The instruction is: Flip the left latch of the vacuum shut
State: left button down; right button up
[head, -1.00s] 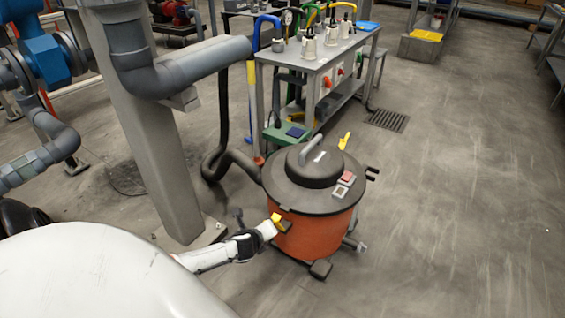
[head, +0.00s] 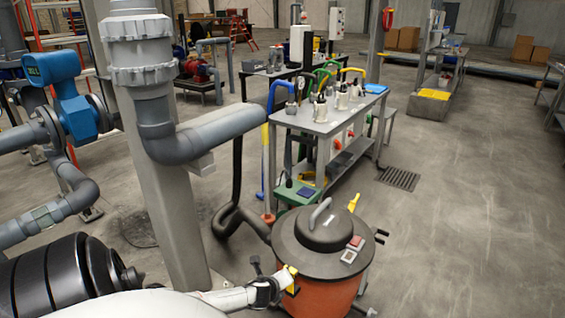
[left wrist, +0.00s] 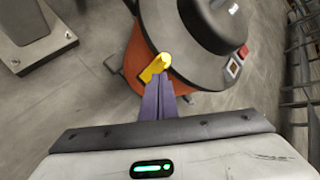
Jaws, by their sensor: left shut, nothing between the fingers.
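The vacuum is an orange drum (head: 325,297) with a dark grey lid (head: 318,244) and a grey handle on top. Its left latch is a small yellow lever (head: 291,271) at the lid rim on the side nearest my left arm. In the left wrist view the yellow latch (left wrist: 155,67) lies slanted at the rim, just beyond my fingertips. My left gripper (head: 286,284) is shut and empty, its purple fingers (left wrist: 158,98) together and at or very near the latch; contact is unclear. Another yellow latch (head: 354,202) sticks up on the far side. My right gripper is not in view.
A grey pillar (head: 163,190) with a large pipe stands left of the vacuum. A dark hose (head: 238,215) curves along the floor behind it. A metal bench (head: 325,122) with bottles stands beyond. The floor to the right is clear.

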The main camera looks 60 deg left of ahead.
pick_arm(q)
jog(key=shift+r, duration=0.1)
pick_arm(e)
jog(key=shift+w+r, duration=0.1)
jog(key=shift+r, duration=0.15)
pick_arm(q)
jog(key=s+d+r+p, duration=0.3)
jog(key=d+r+p, duration=0.2)
jog(key=d+r, duration=0.2)
jog(key=shift+s+r, duration=0.25)
jog(key=shift+r, duration=0.6)
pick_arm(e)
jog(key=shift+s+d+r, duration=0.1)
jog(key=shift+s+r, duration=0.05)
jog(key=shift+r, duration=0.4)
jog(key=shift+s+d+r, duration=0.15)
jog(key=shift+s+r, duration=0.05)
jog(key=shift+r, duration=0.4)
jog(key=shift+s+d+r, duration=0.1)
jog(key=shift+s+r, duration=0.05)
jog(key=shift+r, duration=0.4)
